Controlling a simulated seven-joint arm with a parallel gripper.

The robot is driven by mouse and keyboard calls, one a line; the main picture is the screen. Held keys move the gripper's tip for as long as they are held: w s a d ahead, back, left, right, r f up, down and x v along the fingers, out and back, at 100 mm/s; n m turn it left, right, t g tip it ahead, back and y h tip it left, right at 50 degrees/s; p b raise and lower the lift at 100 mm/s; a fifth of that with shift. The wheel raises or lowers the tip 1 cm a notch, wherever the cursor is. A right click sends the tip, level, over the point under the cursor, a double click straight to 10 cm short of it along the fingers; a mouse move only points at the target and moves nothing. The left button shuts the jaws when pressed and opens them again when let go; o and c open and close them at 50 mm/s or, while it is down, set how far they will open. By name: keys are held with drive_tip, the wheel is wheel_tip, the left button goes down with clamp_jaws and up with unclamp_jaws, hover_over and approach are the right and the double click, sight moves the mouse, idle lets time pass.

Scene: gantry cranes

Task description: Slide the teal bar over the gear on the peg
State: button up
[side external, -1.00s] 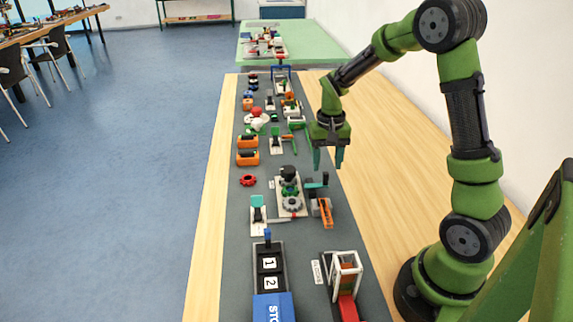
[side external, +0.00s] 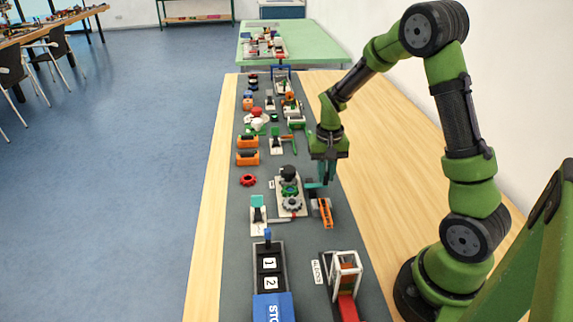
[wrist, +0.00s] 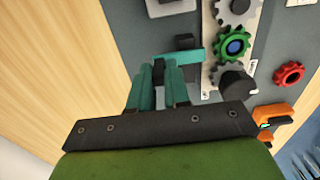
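The teal bar (side external: 313,185) lies level on a dark mount beside the gear plate; the wrist view shows it (wrist: 192,55) with one end near the green gear. The green gear (side external: 289,190) sits on the white plate (side external: 283,212); the wrist view shows it (wrist: 233,43) with a blue centre. A grey gear (side external: 292,204) and a dark knob (side external: 288,172) are on the same plate. My gripper (side external: 327,181) points down by the bar's outer end. In the wrist view its teal fingers (wrist: 160,68) stand apart and overlap the bar's end; contact is unclear.
An orange clamp-like part (side external: 325,212) stands close in front of my gripper. A white stand with a teal top (side external: 257,201) is to the left. A red gear (side external: 248,180) and orange blocks (side external: 247,158) lie farther left. The wooden table (side external: 375,165) at right is clear.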

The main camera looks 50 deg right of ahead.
clamp_jaws()
drive_tip(key=shift+w+a, duration=1.2)
drive_tip(key=shift+w, duration=0.1)
drive_tip(key=o, duration=0.7)
unclamp_jaws()
drive_tip(key=shift+o, duration=0.2)
wheel_tip(320, 180, up, 7)
drive_tip(key=s+a+r+n+t+y, duration=0.2)
drive_tip(key=s+a+r+n+t, duration=0.3)
drive_tip(key=s+a+r, duration=0.7)
drive_tip(key=s+a+t, duration=0.2)
drive_tip(key=s, duration=0.1)
drive_tip(key=shift+a+r, duration=0.25)
drive_tip(key=shift+r, duration=0.15)
